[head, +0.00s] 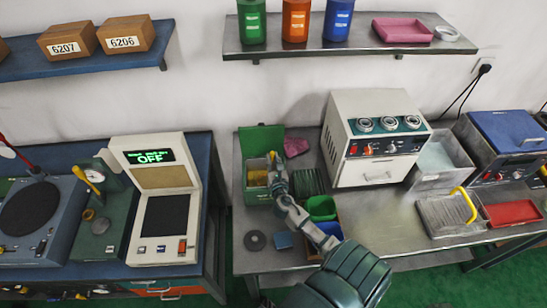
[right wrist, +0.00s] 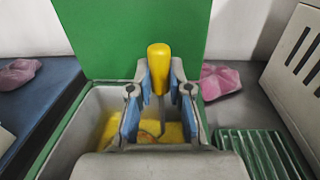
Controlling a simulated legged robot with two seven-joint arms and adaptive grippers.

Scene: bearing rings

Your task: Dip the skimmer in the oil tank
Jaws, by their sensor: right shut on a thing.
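The oil tank is a green-lidded box (head: 251,196) with its lid (head: 262,138) standing open at the back. My right gripper (head: 277,172) is over the tank, shut on the skimmer, whose yellow handle (right wrist: 158,58) stands upright between the blue-padded fingers (right wrist: 159,98). A thin dark rod runs down from the handle toward the oil. The skimmer's lower end is mostly hidden by my gripper, so I cannot tell how deep it sits. My left gripper is out of view.
A ribbed green rack (head: 308,182) and a green bin (head: 321,208) stand right of the tank. A pink cloth (head: 296,146) lies behind. A white machine (head: 375,138) stands further right.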

